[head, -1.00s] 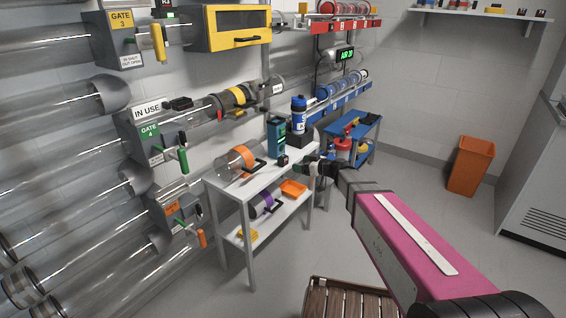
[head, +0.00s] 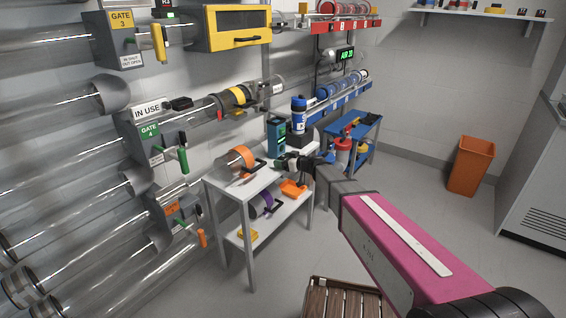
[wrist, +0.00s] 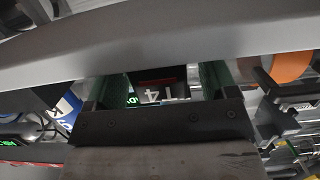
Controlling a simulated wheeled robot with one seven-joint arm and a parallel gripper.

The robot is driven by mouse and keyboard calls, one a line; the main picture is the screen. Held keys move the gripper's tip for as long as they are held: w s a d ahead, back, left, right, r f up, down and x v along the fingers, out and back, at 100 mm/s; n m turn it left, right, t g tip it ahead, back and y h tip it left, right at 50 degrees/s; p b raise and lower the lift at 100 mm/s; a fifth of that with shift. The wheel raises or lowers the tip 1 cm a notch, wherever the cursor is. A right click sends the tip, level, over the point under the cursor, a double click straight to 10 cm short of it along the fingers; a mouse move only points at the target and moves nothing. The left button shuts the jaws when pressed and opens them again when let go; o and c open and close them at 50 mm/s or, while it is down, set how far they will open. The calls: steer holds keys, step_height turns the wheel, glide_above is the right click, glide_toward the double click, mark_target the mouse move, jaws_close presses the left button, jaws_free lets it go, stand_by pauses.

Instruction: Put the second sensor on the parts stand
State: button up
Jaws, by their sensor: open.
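A white two-tier stand (head: 216,187) stands below the tubes in the head view; I take it for the parts stand. My gripper (head: 280,163) is over its top at the right side, jaws open. In the head view, a small black block sat at this spot a second ago and is now mostly hidden by the gripper. In the wrist view a dark block with pale upside-down lettering (wrist: 160,88) shows between the fingers (wrist: 162,95), apparently not gripped. I cannot tell for sure whether it is the second sensor.
A teal device (head: 276,136) and a blue-white bottle (head: 299,115) stand close behind the gripper. A clear tube piece with an orange ring (head: 241,158) lies to its left. The lower shelf holds an orange tray (head: 293,188). A blue cart (head: 362,130) is at right.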

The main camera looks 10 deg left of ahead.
steer(key=shift+w+a, duration=0.1)
steer(key=shift+a, duration=0.15)
steer(key=c, duration=1.1)
steer(key=shift+r, duration=0.15)
